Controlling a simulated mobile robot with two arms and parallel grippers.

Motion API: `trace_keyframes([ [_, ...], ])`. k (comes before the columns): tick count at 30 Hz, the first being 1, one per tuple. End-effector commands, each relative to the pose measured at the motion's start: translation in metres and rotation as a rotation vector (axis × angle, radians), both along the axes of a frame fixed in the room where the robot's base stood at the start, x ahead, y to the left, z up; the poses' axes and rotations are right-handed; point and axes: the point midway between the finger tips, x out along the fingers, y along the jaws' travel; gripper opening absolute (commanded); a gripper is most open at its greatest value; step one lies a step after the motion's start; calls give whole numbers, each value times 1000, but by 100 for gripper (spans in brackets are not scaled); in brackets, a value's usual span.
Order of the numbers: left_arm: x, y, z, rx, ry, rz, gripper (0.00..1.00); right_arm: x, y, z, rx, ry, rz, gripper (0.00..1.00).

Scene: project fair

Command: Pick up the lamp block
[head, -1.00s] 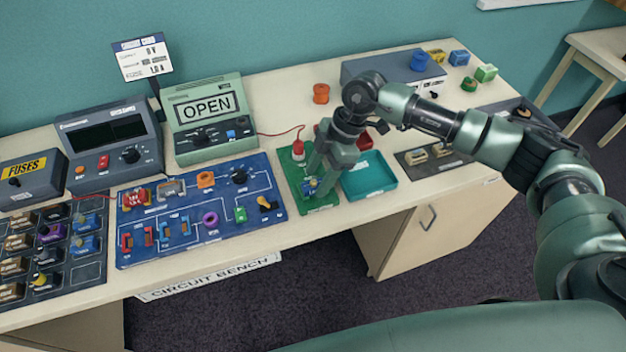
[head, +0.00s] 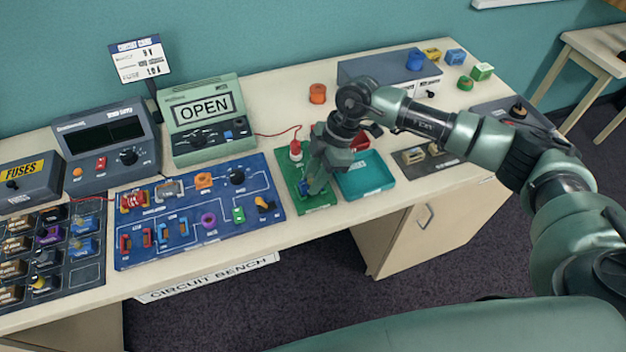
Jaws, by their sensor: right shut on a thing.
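My right gripper (head: 312,187) points down over the green board (head: 318,206) in the middle of the table. It is shut on a small blue block (head: 304,187), which looks like the lamp block. The fingers hide most of this block, and I cannot tell whether it is clear of the board. My left gripper is out of view.
A red-topped plug (head: 296,151) with a red wire stands at the back of the green board. A teal tray (head: 367,178) is close on the right, the blue circuit board (head: 150,253) on the left. An orange spool (head: 318,93) stands behind.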

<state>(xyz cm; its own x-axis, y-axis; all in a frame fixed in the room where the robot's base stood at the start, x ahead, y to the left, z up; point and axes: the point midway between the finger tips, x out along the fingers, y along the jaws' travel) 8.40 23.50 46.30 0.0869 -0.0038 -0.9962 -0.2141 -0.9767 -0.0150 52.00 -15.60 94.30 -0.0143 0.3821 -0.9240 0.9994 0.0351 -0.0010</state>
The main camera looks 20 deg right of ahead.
Motion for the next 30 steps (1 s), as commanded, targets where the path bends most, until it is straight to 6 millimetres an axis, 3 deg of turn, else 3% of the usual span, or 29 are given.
trace_keyframes([
  [8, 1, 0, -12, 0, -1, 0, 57, 2, 0, 43, 2, -8, 1, 0],
  [15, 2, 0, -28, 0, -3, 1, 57, 1, 0, 113, 1, -9, 1, 0],
  [21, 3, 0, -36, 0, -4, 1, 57, 1, 1, 162, 1, -6, 2, 0],
  [30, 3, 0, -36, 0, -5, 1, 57, 0, 0, 197, 1, -1, 0, 0],
])
